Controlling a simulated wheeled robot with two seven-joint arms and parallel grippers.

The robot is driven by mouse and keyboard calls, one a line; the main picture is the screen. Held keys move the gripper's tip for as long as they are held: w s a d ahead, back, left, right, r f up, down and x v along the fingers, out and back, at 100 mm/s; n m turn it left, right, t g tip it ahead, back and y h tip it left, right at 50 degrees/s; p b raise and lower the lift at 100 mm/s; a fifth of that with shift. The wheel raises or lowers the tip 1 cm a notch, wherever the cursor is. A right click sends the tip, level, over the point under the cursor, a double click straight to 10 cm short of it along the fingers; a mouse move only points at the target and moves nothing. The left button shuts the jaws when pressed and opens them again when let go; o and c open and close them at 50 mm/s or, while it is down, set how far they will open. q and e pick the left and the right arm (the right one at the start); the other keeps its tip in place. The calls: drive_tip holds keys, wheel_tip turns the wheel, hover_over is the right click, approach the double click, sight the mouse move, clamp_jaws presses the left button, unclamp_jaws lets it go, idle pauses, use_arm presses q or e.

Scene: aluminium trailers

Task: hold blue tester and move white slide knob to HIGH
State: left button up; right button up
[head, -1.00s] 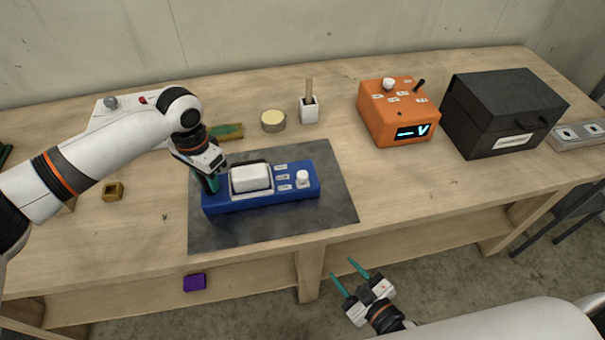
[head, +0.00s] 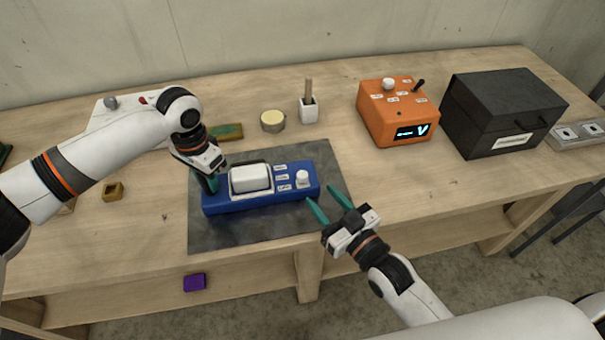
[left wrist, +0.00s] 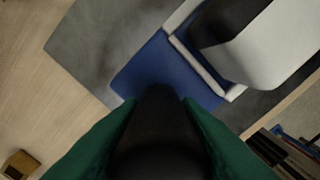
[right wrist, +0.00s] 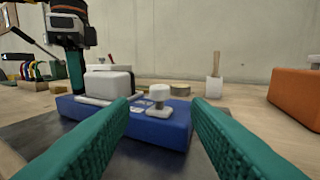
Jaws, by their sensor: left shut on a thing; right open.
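The blue tester (head: 236,204) lies on a dark grey mat (head: 255,235). It carries a large white block (head: 251,178), three small labels too small to read, and the white slide knob (head: 302,179) near its right end. My left gripper (head: 209,184) is shut on the tester's left end. In the left wrist view the blue body (left wrist: 160,75) sits just beyond the dark green fingers. My right gripper (head: 327,200) is open and empty, just right of and in front of the tester. In the right wrist view the knob (right wrist: 158,95) appears between the open fingers, farther off.
An orange meter (head: 390,125) and a black box (head: 500,110) stand at the right. A white cup with a brush (head: 308,109) and a round tin (head: 272,121) stand behind the tester. A purple block (head: 194,282) lies below the tabletop's front edge.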

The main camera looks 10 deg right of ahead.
sight(306, 180)
drive_tip(key=x, duration=0.8)
drive_tip(key=shift+w+a, duration=0.15)
drive_tip(key=shift+w, duration=0.1)
clamp_jaws()
